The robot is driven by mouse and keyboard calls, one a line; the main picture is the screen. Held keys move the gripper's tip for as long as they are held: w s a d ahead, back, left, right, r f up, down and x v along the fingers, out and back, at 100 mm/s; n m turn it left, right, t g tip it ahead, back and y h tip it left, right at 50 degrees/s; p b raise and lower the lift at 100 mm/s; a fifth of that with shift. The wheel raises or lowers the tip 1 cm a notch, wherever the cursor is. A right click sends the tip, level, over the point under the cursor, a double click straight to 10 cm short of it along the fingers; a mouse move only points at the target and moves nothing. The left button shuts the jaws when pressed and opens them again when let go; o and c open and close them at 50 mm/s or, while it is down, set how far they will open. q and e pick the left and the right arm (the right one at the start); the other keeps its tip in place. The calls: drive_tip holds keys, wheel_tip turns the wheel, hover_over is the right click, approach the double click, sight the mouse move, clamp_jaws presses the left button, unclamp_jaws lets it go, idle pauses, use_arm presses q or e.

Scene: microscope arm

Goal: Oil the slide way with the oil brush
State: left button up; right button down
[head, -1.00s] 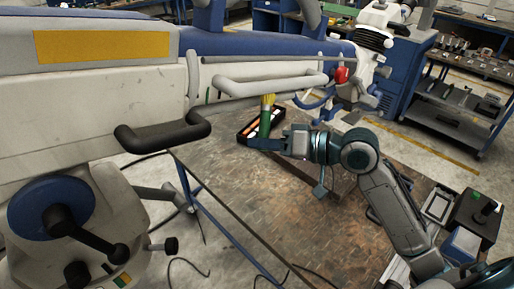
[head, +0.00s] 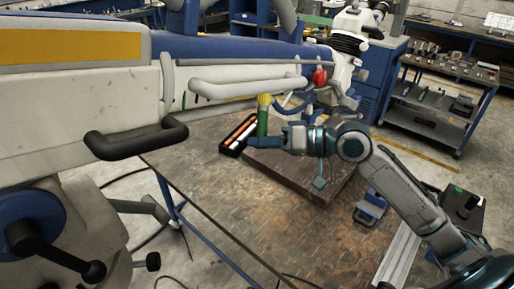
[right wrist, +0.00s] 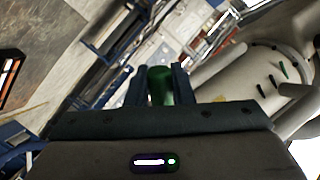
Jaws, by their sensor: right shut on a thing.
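The oil brush (head: 262,124) has a green handle and yellow bristles that point up. My right gripper (head: 258,142) is shut on the handle and holds it upright in the head view, just below the grey tubular handle of the big machine. The right wrist view shows the green handle (right wrist: 160,84) between the two dark fingers; the bristles cannot be made out there. A pale grey metal rail (head: 398,258) lies at the table's lower right edge, partly cut off by my arm. I cannot tell whether it is the slide way. My left gripper is not in view.
A black tray (head: 232,145) with orange and white items lies behind the gripper on the worn table (head: 270,220). The white and blue machine (head: 90,90) with a black handle fills the left. A blue clamp-like item (head: 370,207) sits right. The table's front middle is clear.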

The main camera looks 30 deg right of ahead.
drive_tip(key=shift+w+d+f, duration=0.15)
drive_tip(key=shift+w+d, duration=0.15)
drive_tip(key=shift+d, duration=0.3)
drive_tip(key=s+f+b, duration=0.2)
drive_tip(key=s+f, duration=0.1)
drive_tip(key=s, duration=0.2)
drive_tip(key=shift+d+f, duration=0.15)
drive_tip(key=shift+d, duration=0.25)
